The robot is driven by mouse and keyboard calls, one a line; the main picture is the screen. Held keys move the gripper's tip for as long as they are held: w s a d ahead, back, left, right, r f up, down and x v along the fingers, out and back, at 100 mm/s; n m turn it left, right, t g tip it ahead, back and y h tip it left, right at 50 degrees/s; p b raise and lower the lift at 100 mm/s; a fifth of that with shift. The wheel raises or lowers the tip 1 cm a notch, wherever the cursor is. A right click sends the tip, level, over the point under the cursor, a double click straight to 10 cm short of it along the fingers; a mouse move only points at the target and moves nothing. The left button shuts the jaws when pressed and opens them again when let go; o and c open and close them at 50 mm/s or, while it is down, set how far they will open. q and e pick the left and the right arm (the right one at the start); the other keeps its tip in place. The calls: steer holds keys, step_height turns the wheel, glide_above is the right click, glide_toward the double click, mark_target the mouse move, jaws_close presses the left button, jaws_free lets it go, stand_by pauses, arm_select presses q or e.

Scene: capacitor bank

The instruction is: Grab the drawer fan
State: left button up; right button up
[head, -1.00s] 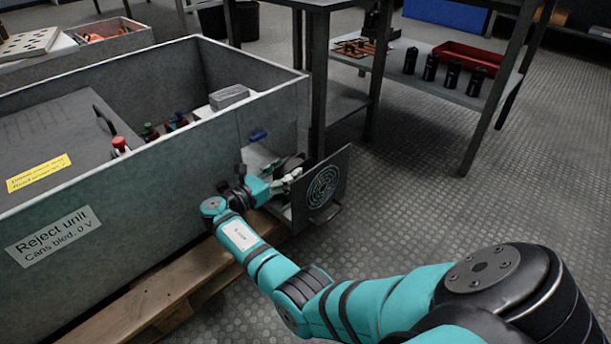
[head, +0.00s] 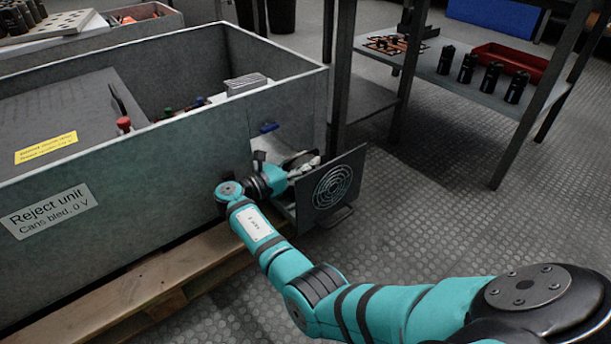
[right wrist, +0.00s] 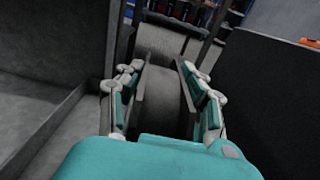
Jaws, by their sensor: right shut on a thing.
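An open drawer sticks out of the right end of the grey metal cabinet; its dark front panel (head: 333,188) carries a round light grille and a handle. The fan is a dark, drum-shaped thing (right wrist: 164,98) behind that panel, seen between my fingers in the right wrist view; in the head view it is mostly hidden. My right gripper (head: 303,166) reaches into the drawer from the left. In the right wrist view its two fingers (right wrist: 165,108) lie along both sides of the drum, shut on it. My left gripper is not in view.
The cabinet (head: 130,185) labelled "Reject unit" stands on a wooden pallet (head: 190,268). Its walls rise beside my right arm. A table with a lower shelf (head: 420,85) holds black cans (head: 468,68) and a red tray (head: 510,60). Floor right of the drawer is clear.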

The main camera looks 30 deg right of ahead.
jaws_close()
